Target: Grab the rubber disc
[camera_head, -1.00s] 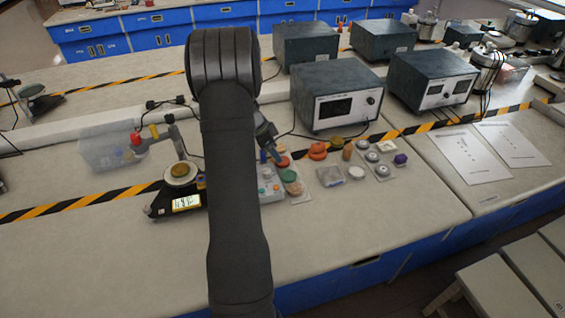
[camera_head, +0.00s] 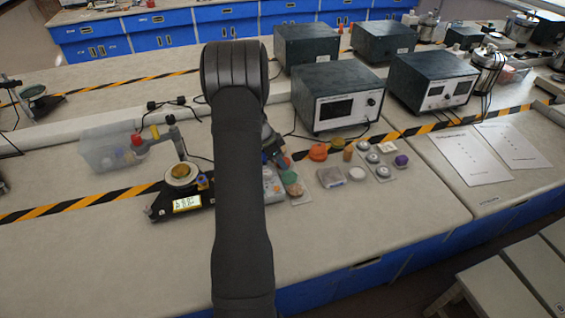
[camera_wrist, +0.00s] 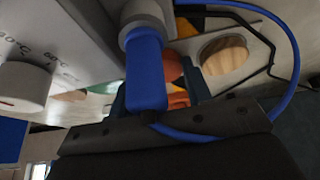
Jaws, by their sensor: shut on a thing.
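A red-orange disc, which I take for the rubber disc (camera_head: 287,163), is at the tip of my gripper (camera_head: 278,158) in the head view, mostly covered by it. In the wrist view, the red-orange disc (camera_wrist: 173,66) shows between my dark fingers, partly behind a blue cylinder with a blue cable (camera_wrist: 146,72). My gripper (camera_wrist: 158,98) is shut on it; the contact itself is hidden. My arm hides part of the bench beside it.
A grey box with knobs (camera_head: 271,187) stands just below my gripper. A green disc (camera_head: 289,177), orange pieces (camera_head: 318,152), a white disc (camera_head: 357,174) and a purple piece (camera_head: 401,161) lie to the right. A scale (camera_head: 186,203) stands left of my arm.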

